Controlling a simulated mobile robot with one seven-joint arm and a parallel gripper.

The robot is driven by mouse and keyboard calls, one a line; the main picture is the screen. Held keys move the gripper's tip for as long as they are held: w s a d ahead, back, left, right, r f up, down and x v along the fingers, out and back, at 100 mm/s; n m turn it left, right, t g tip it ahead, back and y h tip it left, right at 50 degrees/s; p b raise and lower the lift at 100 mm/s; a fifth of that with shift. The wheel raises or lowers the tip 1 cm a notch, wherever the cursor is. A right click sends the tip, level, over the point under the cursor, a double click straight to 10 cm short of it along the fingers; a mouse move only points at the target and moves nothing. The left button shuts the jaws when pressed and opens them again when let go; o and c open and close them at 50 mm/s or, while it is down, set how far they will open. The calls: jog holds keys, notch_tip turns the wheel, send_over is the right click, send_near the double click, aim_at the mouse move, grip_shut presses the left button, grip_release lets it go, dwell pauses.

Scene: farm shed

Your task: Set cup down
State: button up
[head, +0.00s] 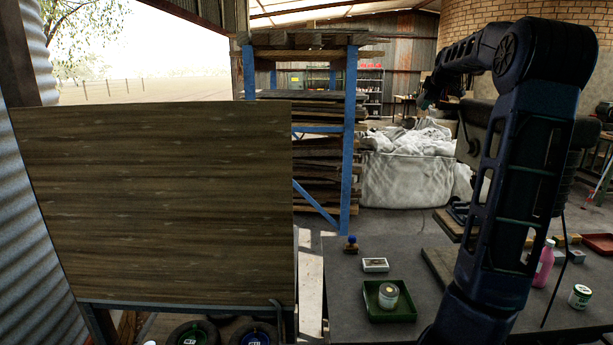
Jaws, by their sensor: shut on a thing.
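My gripper (428,97) is at the far end of my raised arm, high above the back of the workbench and small in the head view. It is shut on a small, dark teal thing, which I take as the cup (424,104). Its shape, its tilt and the finger contact are too small to make out. The cup is held well clear of the grey bench top (345,260).
The bench holds a green tray (405,316) with a pale tin (388,294), a small white box (375,265), a blue-knobbed stamp (350,244), a pink bottle (544,263) and a white-green jar (580,296). A wooden panel (150,200) stands left.

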jog(key=w+a+f, duration=0.1)
jog(key=a+f, duration=0.2)
jog(key=f, duration=0.8)
jog(key=w+a+f, duration=0.2)
jog(key=a+f, duration=0.1)
jog(key=f, duration=0.7)
jog(key=w+a+f, duration=0.1)
jog(key=a+f, duration=0.2)
jog(key=f, duration=0.8)
jog(key=s+a+f, duration=0.3)
jog(key=f, duration=0.6)
jog(key=s+a+f, duration=0.3)
jog(key=s+f, duration=0.1)
jog(key=f, duration=0.6)
jog(key=s+a+f, duration=0.3)
jog(key=f, duration=0.6)
jog(key=w+d+r+n+g, duration=0.2)
jog(key=w+d+n+g, duration=0.3)
jog(key=w+d, duration=0.15)
jog(key=d+r+n+g+h, duration=0.35)
jog(key=d+r, duration=0.45)
jog(key=d, duration=0.5)
jog(key=shift+m+g+y, duration=0.25)
jog(key=shift+g+y, duration=0.2)
jog(key=f, duration=1.9)
jog(key=shift+w+a+f, duration=0.2)
jog(key=shift+w+a, duration=0.05)
jog(key=shift+w, duration=0.05)
